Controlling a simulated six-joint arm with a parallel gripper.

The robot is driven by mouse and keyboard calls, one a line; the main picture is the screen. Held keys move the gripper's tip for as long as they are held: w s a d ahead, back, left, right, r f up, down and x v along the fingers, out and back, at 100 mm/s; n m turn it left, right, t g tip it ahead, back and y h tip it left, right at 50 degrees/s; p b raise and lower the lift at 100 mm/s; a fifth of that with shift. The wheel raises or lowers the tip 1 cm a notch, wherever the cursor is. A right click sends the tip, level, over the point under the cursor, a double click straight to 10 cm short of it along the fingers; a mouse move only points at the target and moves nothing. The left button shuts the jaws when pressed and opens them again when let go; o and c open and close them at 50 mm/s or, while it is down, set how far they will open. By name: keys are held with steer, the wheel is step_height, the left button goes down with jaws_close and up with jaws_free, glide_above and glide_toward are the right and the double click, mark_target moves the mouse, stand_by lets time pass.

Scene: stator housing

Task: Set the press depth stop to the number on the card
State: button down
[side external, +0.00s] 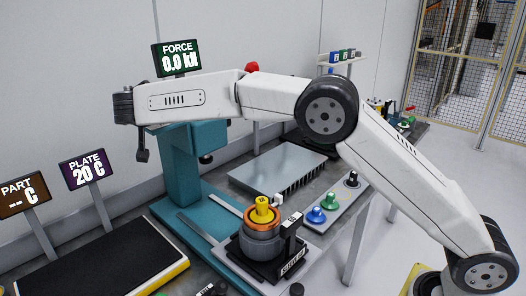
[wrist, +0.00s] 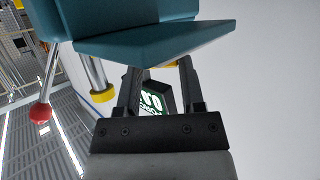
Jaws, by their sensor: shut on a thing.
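The teal press (side external: 180,165) stands behind my arm in the side view. In the wrist view, its teal body (wrist: 150,40) fills the top, with the picture upside down. My gripper (wrist: 158,68) reaches the press there, with its fingers apart on either side of a thing mostly hidden by the teal body. A sliver of yellow (wrist: 171,65) shows at the right fingertip. I cannot make out the whole held thing or any depth scale. In the side view my forearm hides the fingers. I cannot identify a card with a readable stop number.
A green FORCE display (side external: 176,58) reads 0.0. A yellow-topped part (side external: 262,210) stands in a black fixture on the bench. A grey finned plate (side external: 278,168) and coloured knobs (side external: 316,215) lie right. A red ball (wrist: 40,113) and yellow collar (wrist: 103,96) show near my gripper.

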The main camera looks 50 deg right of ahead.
stand_by(0.3)
steer(key=shift+c, duration=1)
jaws_free()
steer(key=v, duration=0.8)
steer(key=shift+d, duration=0.1)
